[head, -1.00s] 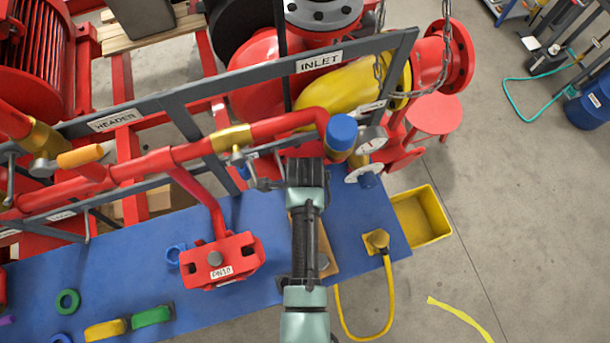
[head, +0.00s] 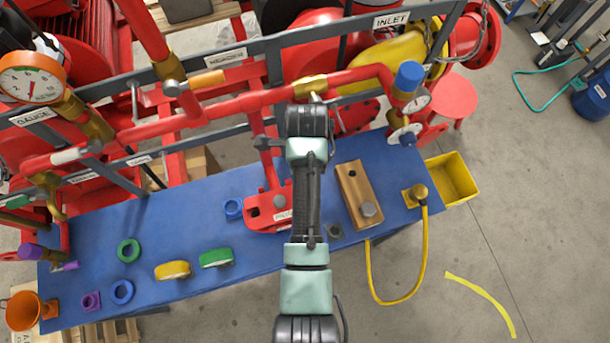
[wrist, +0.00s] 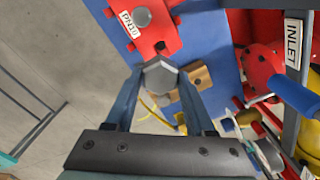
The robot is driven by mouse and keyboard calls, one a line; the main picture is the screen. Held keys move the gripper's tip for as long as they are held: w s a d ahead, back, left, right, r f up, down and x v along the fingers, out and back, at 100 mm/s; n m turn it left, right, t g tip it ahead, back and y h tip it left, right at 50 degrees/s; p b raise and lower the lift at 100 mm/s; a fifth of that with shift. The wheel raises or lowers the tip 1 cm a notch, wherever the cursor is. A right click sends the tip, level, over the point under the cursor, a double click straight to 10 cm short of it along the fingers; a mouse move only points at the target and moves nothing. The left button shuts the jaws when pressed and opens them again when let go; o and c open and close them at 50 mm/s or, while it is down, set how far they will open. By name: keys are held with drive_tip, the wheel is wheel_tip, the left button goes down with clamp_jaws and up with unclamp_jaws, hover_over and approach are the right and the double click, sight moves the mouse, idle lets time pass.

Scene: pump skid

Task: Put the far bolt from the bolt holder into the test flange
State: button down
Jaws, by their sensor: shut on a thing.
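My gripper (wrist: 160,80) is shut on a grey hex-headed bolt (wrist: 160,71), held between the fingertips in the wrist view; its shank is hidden. The red test flange, labelled PN10 (head: 258,213), lies on the blue bench, partly behind my arm. In the wrist view the flange (wrist: 130,33) is beyond the held bolt, with a grey hex head on it. The wooden bolt holder (head: 352,186) is right of my arm, with one bolt at its near end and a dark hole at its far end.
Red pipework and a grey frame (head: 230,59) run along the bench's back. A blue-capped valve (head: 408,77) stands behind the holder. A yellow hose (head: 372,275) hangs off the front.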

drive_tip(key=shift+w+d+f, duration=0.15)
drive_tip(key=shift+d+f, duration=0.05)
drive_tip(key=shift+f, duration=0.7)
wheel_tip(320, 180, down, 4)
drive_tip(key=b, duration=0.3)
drive_tip(key=shift+f+b, duration=0.1)
drive_tip(key=shift+b, duration=0.2)
drive_tip(key=shift+a, duration=0.1)
drive_tip(key=shift+p, duration=0.45)
drive_tip(key=shift+f+b, duration=2.05)
drive_tip(key=shift+f, duration=0.75)
idle(0.4)
drive_tip(key=shift+c, duration=0.9)
unclamp_jaws()
